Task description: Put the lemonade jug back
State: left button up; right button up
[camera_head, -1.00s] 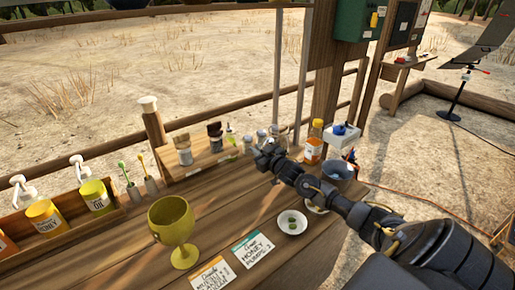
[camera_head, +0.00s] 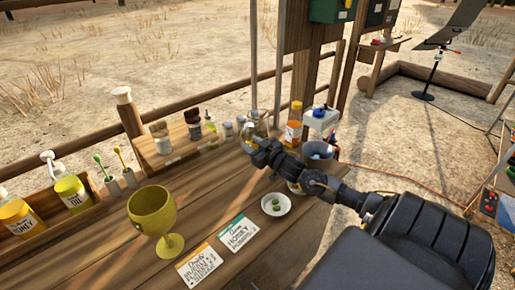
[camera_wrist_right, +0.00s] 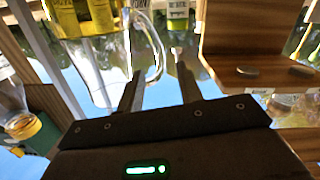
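The lemonade jug (camera_head: 258,126) is a clear glass jug. It stands at the far part of the wooden table, partly hidden behind my right gripper. In the right wrist view the jug (camera_wrist_right: 105,75) fills the upper left, with yellow at its top edge. Its looped glass handle (camera_wrist_right: 157,58) shows near and between the fingertips. My right gripper (camera_head: 266,156) is just in front of the jug in the head view. In the right wrist view its two fingers (camera_wrist_right: 158,80) are apart, and no firm grip on the handle shows. My left gripper is out of view.
A bottle with an orange label (camera_head: 294,125) and a grey bucket (camera_head: 318,155) stand right of the jug. Small jars and a wooden rack (camera_head: 172,155) are to its left. A yellow goblet (camera_head: 152,212), cards (camera_head: 238,233) and a small white dish (camera_head: 276,204) lie nearer.

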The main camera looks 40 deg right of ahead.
jog(key=s, duration=0.3)
jog(key=shift+s+a+r, duration=0.1)
jog(key=shift+s+r, duration=0.05)
jog(key=shift+s, duration=0.05)
dwell(0.4)
